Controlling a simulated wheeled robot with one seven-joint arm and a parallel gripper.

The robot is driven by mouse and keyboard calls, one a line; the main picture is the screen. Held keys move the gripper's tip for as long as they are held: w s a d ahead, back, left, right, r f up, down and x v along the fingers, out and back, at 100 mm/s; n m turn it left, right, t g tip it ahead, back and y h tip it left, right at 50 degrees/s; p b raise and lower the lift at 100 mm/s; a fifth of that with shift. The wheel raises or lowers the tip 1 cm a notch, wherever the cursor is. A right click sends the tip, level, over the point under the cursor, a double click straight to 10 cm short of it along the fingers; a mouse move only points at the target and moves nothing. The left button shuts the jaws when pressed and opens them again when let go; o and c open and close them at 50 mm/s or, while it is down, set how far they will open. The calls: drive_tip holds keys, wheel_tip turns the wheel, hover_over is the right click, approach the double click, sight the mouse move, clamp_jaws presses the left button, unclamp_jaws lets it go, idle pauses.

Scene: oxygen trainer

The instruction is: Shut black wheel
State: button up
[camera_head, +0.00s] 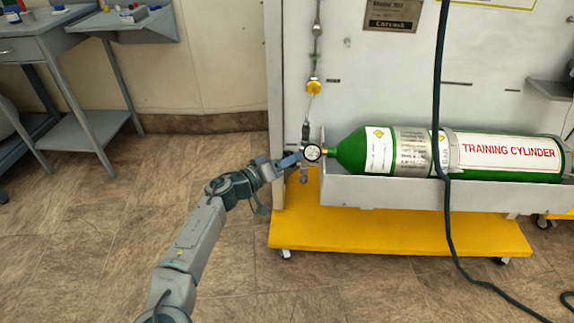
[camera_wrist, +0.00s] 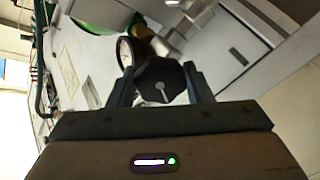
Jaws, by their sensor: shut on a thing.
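The black wheel (camera_wrist: 160,82) is a dark lobed knob with a light slot at its middle. In the wrist view it sits between the two fingers of my gripper (camera_wrist: 160,88), which is shut on it. In the head view my gripper (camera_head: 296,160) reaches the valve at the neck of the green cylinder (camera_head: 350,153), just left of the round gauge (camera_head: 312,152). The wheel itself is hidden there by my gripper. The gauge also shows in the wrist view (camera_wrist: 124,52), just behind the wheel.
The cylinder lies in a grey trough (camera_head: 400,192) on a panel with a yellow base (camera_head: 400,235). A black hose (camera_head: 437,90) hangs across the cylinder and runs to the floor. A yellow fitting (camera_head: 313,87) sits above the valve. A grey desk (camera_head: 45,40) stands at left; floor between is clear.

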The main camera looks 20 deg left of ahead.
drive_tip(key=m+b, duration=0.1)
drive_tip(key=m, duration=0.1)
drive_tip(key=m+b, duration=0.2)
drive_tip(key=m, duration=0.1)
drive_tip(key=shift+f+m, duration=0.2)
drive_tip(key=shift+m, duration=0.1)
drive_tip(key=m, duration=0.5)
drive_tip(key=shift+r+m, duration=0.1)
drive_tip(key=shift+m, duration=0.3)
drive_tip(key=o, duration=1)
drive_tip(key=shift+a+r, duration=0.1)
drive_tip(key=p+v, duration=0.4)
drive_tip(key=v, duration=1)
